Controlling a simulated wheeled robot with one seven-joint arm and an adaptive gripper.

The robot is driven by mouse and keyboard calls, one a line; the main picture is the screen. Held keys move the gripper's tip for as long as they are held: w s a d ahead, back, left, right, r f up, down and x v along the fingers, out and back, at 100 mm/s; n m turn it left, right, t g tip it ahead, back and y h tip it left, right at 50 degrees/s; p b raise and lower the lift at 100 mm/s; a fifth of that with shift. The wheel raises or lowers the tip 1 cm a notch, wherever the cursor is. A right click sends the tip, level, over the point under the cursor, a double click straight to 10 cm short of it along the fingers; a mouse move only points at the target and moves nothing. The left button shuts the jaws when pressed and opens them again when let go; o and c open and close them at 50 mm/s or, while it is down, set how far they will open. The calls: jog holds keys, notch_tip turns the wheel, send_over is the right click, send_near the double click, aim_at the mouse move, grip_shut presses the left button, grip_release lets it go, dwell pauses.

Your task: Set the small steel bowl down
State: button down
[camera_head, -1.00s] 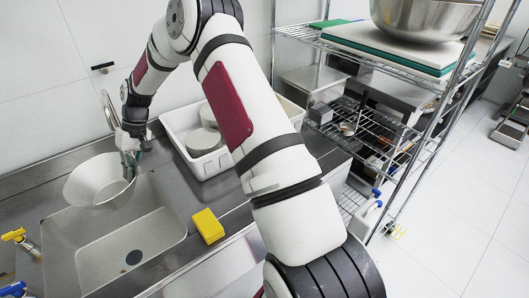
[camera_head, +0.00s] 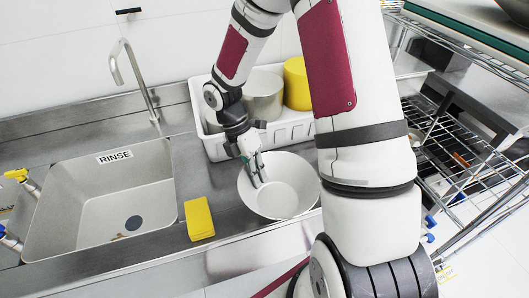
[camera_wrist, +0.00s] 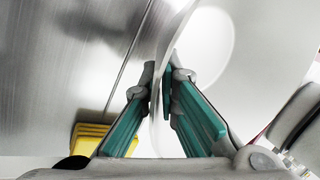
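The small steel bowl (camera_head: 286,196) is at the counter to the right of the sink, in front of the white crate, with its open side facing up. My gripper (camera_head: 257,178) reaches down to the bowl's left side. In the wrist view the gripper's teal-padded fingers (camera_wrist: 164,82) are on either side of the bowl's thin wall (camera_wrist: 240,65) and look closed on it. I cannot tell whether the bowl's base touches the counter.
A yellow sponge (camera_head: 199,218) sits between sink and bowl. The white crate (camera_head: 290,134) behind holds a grey pot (camera_head: 263,96) and a yellow container (camera_head: 297,84). A wire rack (camera_head: 465,160) stands right.

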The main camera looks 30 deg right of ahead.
aim_at(278, 192)
jog(key=s+n, duration=0.1)
jog(key=s+d+f+n+h+b, duration=0.1)
jog(key=s+n, duration=0.1)
jog(key=s+d+n+t+h, duration=0.1)
jog(key=n, duration=0.1)
jog(key=shift+s+d+f+b, duration=0.1)
jog(key=shift+s+f+b, duration=0.15)
jog(key=shift+b, duration=0.15)
jog(key=shift+d+n, duration=0.25)
jog(key=shift+n, duration=0.15)
jog(key=w+d, duration=0.2)
jog(key=d, duration=0.2)
jog(key=w+d+f, duration=0.1)
jog(key=w+d, duration=0.2)
jog(key=d, duration=0.1)
jog(key=w+d, duration=0.3)
jog(key=d, duration=0.1)
jog(key=shift+d+f+p, duration=0.25)
jog(key=shift+d+p, duration=0.1)
jog(key=shift+d, duration=0.2)
jog(key=shift+f, duration=1.75)
jog(key=c, duration=1.8)
grip_release()
jog(key=shift+r, duration=0.1)
